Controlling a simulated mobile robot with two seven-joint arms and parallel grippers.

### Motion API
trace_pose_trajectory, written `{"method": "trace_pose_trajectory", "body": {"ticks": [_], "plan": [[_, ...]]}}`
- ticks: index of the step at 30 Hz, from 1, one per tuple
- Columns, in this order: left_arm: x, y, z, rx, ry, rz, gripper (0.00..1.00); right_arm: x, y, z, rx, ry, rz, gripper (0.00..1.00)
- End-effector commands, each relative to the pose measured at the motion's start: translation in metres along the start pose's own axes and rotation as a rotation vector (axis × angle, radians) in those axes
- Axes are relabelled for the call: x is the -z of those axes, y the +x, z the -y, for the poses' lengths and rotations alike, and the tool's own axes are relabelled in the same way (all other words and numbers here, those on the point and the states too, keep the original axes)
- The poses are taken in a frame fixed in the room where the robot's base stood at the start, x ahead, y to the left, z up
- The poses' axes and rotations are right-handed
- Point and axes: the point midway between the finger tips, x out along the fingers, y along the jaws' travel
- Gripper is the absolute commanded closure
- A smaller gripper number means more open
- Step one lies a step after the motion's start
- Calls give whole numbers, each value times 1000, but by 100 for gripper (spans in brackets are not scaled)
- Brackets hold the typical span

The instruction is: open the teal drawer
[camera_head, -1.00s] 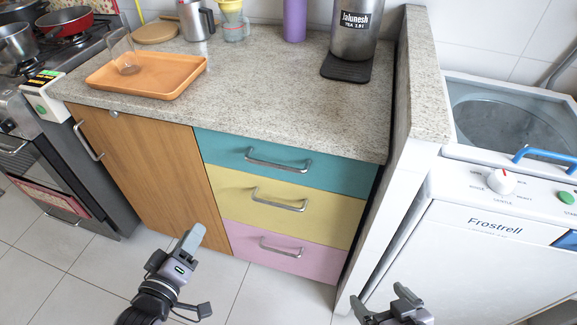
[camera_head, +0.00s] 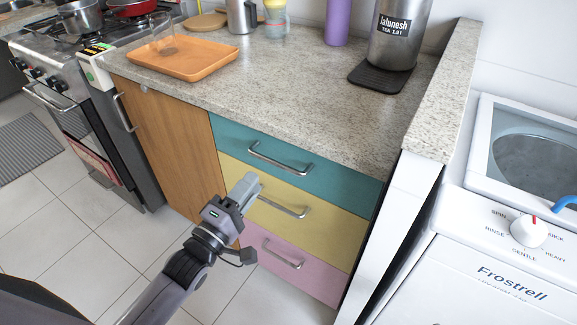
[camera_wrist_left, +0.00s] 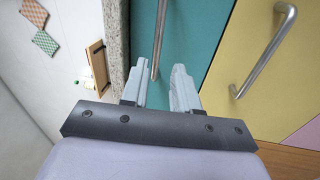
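The teal drawer (camera_head: 230,137) is the top one of the stack and its front is flush with the drawers below. Its metal bar handle (camera_head: 280,160) is free of the gripper. My left gripper (camera_head: 250,185) is in front of the stack, left of and below that handle, and overlaps the yellow drawer in the head view. In the left wrist view the two fingers (camera_wrist_left: 160,85) are apart and empty, pointing toward the teal front (camera_wrist_left: 195,30). The teal drawer's handle (camera_wrist_left: 160,40) shows beyond the gap between the fingertips. My right gripper is out of view.
Below are a yellow drawer (camera_head: 325,235) and a pink drawer (camera_head: 310,280), each with a bar handle. A wooden door (camera_head: 170,140) is left. The speckled counter (camera_head: 300,95) overhangs the drawers. A white washer (camera_head: 480,250) stands right, past a partition.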

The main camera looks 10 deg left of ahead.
Motion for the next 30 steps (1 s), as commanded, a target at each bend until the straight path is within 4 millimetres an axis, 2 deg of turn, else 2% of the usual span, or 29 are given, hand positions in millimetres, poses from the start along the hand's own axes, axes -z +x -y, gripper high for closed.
{"method": "trace_pose_trajectory", "body": {"ticks": [8,22,30], "plan": [[1,8,-3,-30,-55,9,70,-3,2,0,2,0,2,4],[0,64,-5,-30,-54,9,70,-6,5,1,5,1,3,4],[0,76,-5,-28,-54,10,70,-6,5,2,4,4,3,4]]}}
